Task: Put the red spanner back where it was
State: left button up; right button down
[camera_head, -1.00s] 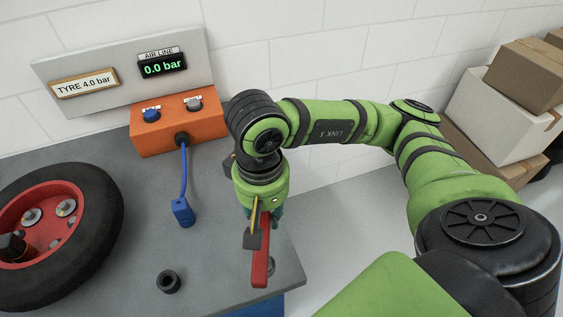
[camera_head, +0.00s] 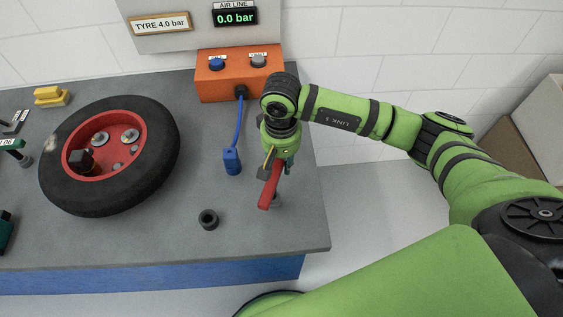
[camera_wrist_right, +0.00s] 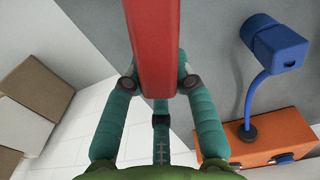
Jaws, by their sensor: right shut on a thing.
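The red spanner (camera_head: 266,194) is held in my right gripper (camera_head: 278,168), above the right part of the grey bench. In the head view it hangs tilted, its lower end towards the bench front. In the right wrist view, the red bar (camera_wrist_right: 152,45) lies between the teal fingers of the right gripper (camera_wrist_right: 155,85), which are shut on it. The fingers hide part of the spanner. Whether its low end touches the bench I cannot tell. My left gripper is not in view.
A wheel with a red rim (camera_head: 110,207) lies on the bench (camera_head: 165,245). A black ring-like part (camera_head: 208,220) lies left of the spanner. A yellow object (camera_head: 52,96) sits at the back left.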

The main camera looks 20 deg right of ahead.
notch_tip(320, 180, down, 2)
jog(key=shift+p, duration=0.3)
jog(key=shift+f+b, duration=0.35)
jog(key=c, duration=1)
grip_release()
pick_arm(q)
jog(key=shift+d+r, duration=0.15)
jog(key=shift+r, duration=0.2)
pick_arm(e)
jog(key=shift+r, duration=0.1)
jog(key=shift+r+p, duration=0.2)
jog(key=shift+p, duration=0.15)
jog(key=shift+r+b, duration=0.25)
jog(key=shift+b, duration=0.05)
pick_arm(q)
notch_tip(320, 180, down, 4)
jog(key=b, duration=0.3)
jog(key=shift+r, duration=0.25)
pick_arm(e)
notch_tip(320, 180, up, 11)
jog(key=shift+s+r, duration=0.15)
jog(key=shift+r, duration=0.05)
